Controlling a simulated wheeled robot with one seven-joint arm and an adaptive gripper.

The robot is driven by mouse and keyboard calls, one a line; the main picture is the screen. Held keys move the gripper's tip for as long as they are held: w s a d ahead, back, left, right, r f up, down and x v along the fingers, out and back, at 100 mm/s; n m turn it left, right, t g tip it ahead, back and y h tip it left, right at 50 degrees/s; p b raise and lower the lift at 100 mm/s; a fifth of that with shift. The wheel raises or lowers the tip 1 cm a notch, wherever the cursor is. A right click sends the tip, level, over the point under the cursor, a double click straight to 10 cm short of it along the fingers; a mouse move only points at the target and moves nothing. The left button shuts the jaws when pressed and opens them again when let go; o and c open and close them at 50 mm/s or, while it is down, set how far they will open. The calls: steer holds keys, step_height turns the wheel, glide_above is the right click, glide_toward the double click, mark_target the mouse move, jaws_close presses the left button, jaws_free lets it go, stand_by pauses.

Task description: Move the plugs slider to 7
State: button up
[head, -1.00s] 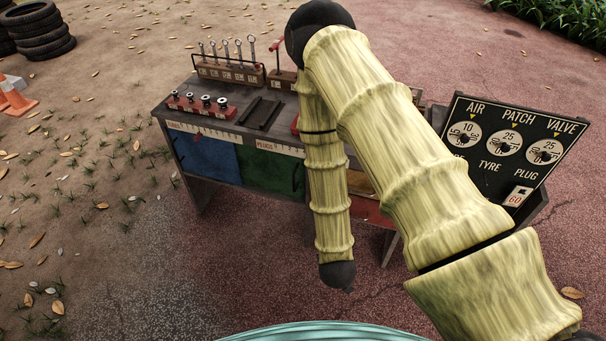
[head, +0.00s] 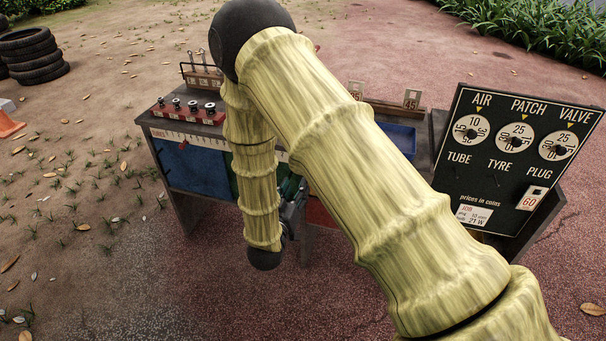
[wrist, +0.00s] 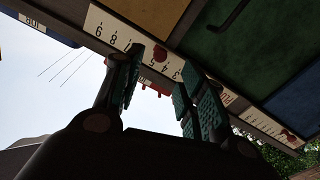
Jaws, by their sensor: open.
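In the wrist view the bench's front edge appears upside down, with a pale numbered scale (wrist: 112,35) along it. A red slider marker (wrist: 160,55) sits on this scale, near the digits 4 and 5. A label at the scale's right end is too small to read surely. My gripper (wrist: 158,74) is open, one finger on each side of the red marker as seen from the wrist; contact cannot be told. In the head view my gripper (head: 291,214) is mostly hidden behind my arm, close to the bench front. The arm hides most of the scales there.
Another scale with a red marker (wrist: 288,136) lies farther right in the wrist view. A black price board (head: 490,165) with dials stands right of the bench. A red rack (head: 188,112) with black knobs and a wrench rack (head: 203,76) stand on top. Ground before the bench is clear.

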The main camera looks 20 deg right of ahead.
steer(key=x, duration=0.8)
steer(key=shift+w+d+b, duration=0.1)
steer(key=shift+d+b, duration=0.05)
steer(key=shift+b, duration=0.15)
jaws_close()
